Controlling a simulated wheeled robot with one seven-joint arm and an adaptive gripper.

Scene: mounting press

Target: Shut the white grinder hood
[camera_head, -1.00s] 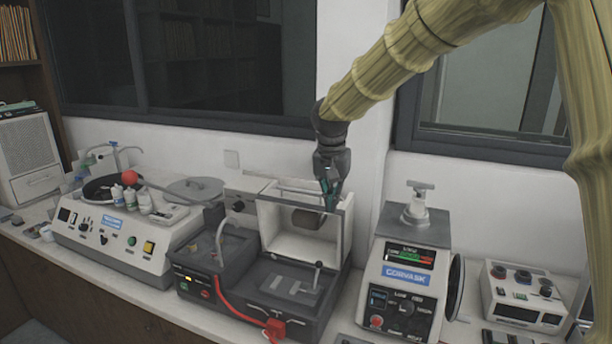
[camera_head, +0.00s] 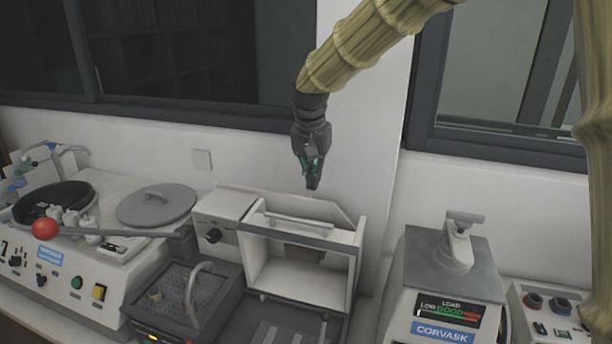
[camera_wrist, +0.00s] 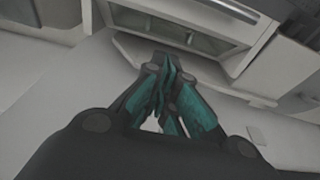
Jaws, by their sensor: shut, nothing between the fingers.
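The white grinder hood (camera_head: 346,250) stands at the middle of the bench, raised, with its front open and a grey bar handle (camera_head: 298,219) along its upper front edge. A dark part shows inside it. My gripper (camera_head: 312,186) is shut and empty, pointing down above and behind the hood's top, apart from the handle in the picture. In the wrist view, the closed teal fingers (camera_wrist: 170,72) point toward the white hood (camera_wrist: 225,62), and part of its handle (camera_wrist: 232,10) shows at the top edge.
A dark grey machine bed (camera_head: 275,330) lies below the hood, with a grey tray unit and bent spout (camera_head: 200,285) at its left. A polisher with a round lid (camera_head: 156,204) and red-ball lever (camera_head: 46,229) stands left. A Corvask press (camera_head: 448,270) stands close on the right.

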